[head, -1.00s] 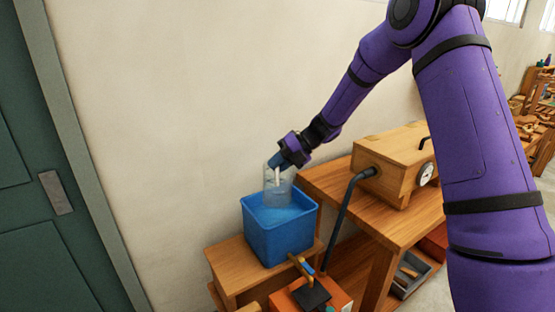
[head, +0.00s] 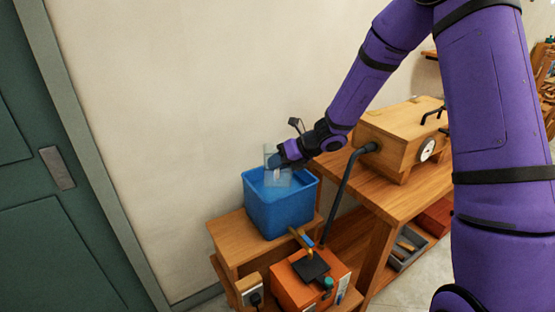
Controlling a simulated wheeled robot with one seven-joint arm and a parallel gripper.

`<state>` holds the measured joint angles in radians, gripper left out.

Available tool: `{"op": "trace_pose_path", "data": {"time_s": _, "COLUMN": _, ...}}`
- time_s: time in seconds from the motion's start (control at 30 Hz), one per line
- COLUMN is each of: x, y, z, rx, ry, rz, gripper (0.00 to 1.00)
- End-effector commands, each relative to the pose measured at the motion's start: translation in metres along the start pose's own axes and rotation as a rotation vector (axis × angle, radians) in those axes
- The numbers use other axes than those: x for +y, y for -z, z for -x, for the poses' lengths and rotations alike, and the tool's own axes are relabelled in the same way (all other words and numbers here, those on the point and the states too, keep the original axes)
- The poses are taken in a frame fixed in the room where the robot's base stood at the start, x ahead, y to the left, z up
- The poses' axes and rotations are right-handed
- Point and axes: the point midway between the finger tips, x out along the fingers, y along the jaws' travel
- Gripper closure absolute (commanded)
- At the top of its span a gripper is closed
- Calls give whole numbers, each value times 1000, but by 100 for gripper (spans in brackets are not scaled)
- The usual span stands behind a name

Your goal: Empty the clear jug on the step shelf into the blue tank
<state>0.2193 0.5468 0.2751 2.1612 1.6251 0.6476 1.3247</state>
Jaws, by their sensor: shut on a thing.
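The blue tank (head: 280,213) is a square open-topped tub on the upper level of the wooden step shelf (head: 233,239). The clear jug (head: 270,157) is at the tank's rim and partly over its opening. My gripper (head: 281,157) is shut on the jug and reaches to it from the upper right. The jug's lower part looks to overlap the tank's opening. Its exact tilt and how much water is in it I cannot tell. The tank's inside is mostly hidden behind its front wall and the jug.
An orange box (head: 300,284) with a black top stands on the lower step, by a brass tap (head: 302,238) on the tank. A black hose (head: 342,198) runs up to a wooden chest (head: 400,140) on the bench at right. A green door (head: 60,220) is at left.

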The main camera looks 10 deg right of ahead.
Motion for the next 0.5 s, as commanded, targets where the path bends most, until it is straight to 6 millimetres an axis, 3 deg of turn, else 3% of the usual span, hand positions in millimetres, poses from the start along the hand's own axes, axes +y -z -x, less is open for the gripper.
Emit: {"op": "trace_pose_path", "data": {"time_s": 0.5, "x": -17, "y": 20, "z": -20, "rx": -122, "ry": 68, "rz": 172, "gripper": 100}}
